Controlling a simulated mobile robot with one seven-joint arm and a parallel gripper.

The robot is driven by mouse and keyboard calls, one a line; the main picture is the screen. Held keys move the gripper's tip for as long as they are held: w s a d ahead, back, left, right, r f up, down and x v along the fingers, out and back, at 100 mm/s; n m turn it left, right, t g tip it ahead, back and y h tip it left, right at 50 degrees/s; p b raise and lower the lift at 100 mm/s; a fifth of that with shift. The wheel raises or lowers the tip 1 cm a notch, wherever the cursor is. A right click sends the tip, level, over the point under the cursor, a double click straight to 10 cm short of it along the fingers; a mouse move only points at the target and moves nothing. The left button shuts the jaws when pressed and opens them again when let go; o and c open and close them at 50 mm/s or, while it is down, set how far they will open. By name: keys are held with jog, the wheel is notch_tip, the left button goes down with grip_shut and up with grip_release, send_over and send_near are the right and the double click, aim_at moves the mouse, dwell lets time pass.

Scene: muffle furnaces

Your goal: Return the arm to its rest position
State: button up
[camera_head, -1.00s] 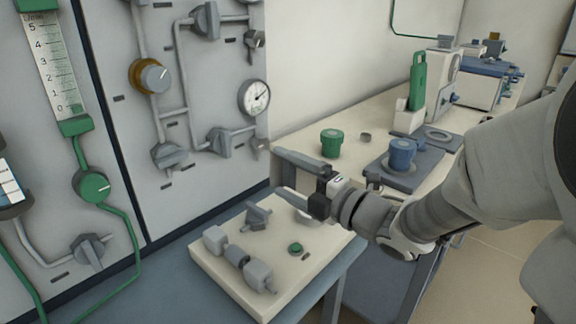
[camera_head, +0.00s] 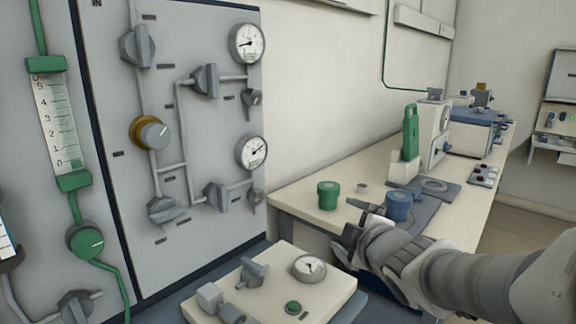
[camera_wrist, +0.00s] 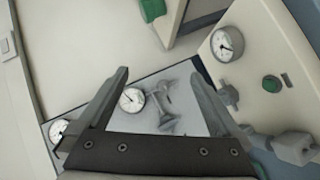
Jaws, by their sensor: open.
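My gripper (camera_head: 355,222) is at the end of my arm, which reaches in from the right in the head view. It is above and in front of the bench edge, just right of the low cream box. In the wrist view my gripper (camera_wrist: 160,85) shows two fingers spread wide with nothing between them. A gauge and valve on the panel show beyond the fingers. Nothing is held.
The cream box (camera_head: 330,294) with a gauge (camera_head: 309,268) and green button (camera_head: 293,307) is close below. The grey valve panel (camera_head: 190,130) stands left. The bench (camera_head: 300,198) holds a green jar (camera_head: 328,195) and a blue jar (camera_head: 399,206).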

jog(key=s+d+f+m+g+h, duration=0.2)
jog(key=s+d+m+g+h, duration=0.3)
jog(key=s+m, duration=0.4)
jog(key=s+a+f+m+g+y, duration=0.25)
jog(key=s+m, duration=0.35)
jog(key=s, duration=0.7)
notch_tip(320, 180, up, 25)
jog(key=p, duration=2.5)
jog(key=shift+d+g, duration=0.25)
jog(key=shift+g, duration=0.2)
